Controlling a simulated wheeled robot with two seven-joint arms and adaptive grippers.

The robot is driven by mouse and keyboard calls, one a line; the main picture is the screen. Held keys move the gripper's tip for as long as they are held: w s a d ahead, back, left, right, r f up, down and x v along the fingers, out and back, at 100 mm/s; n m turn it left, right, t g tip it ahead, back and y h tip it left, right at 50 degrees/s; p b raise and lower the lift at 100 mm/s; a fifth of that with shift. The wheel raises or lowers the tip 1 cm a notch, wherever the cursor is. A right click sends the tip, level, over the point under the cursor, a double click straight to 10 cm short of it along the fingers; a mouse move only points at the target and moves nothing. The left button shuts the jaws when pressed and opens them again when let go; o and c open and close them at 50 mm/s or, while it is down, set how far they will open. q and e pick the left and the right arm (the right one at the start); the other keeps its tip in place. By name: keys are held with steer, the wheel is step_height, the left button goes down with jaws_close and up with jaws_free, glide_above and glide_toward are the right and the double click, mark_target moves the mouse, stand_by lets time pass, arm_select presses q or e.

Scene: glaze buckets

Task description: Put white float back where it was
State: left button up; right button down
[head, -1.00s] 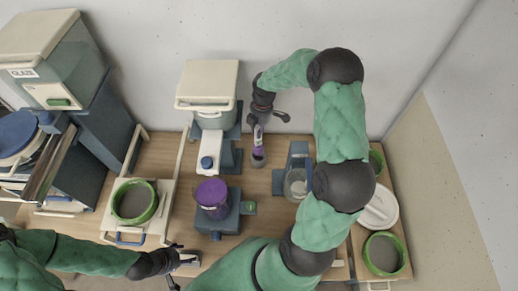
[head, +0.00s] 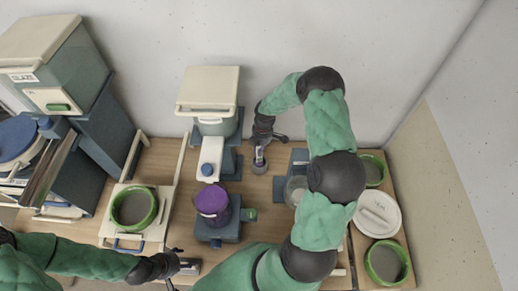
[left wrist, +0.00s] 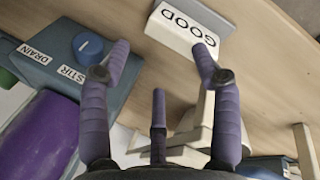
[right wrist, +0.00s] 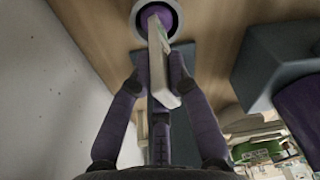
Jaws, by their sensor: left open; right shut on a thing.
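My right gripper (head: 261,144) is shut on a slim pale bar, apparently the white float (right wrist: 160,62). It is held upright over a small round grey holder (head: 259,168) on the table behind the purple bucket. In the right wrist view, its far end lines up with the holder's pale ring (right wrist: 138,28), with purple showing inside. I cannot tell whether the float is inside the ring or just above it. My left gripper (left wrist: 160,60) is open and empty near the table's front edge. It faces a white block marked GOOD (left wrist: 180,35).
A purple bucket (head: 212,199) stands on a blue base labelled DRAIN and STIR (left wrist: 62,65). A clear jar (head: 294,190) stands right of the holder, close to my right arm. Green-rimmed buckets (head: 134,207) and a white lid (head: 377,213) occupy the sides.

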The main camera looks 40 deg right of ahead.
steer(key=shift+f, duration=0.15)
steer(key=c, duration=1.2)
jaws_free()
steer(key=shift+o, duration=0.2)
steer(key=r, duration=0.4)
steer(key=d+r, duration=0.1)
steer(key=r, duration=0.7)
steer(key=shift+s+d+r, duration=0.15)
steer(key=shift+d, duration=0.05)
steer(key=shift+r, duration=0.1)
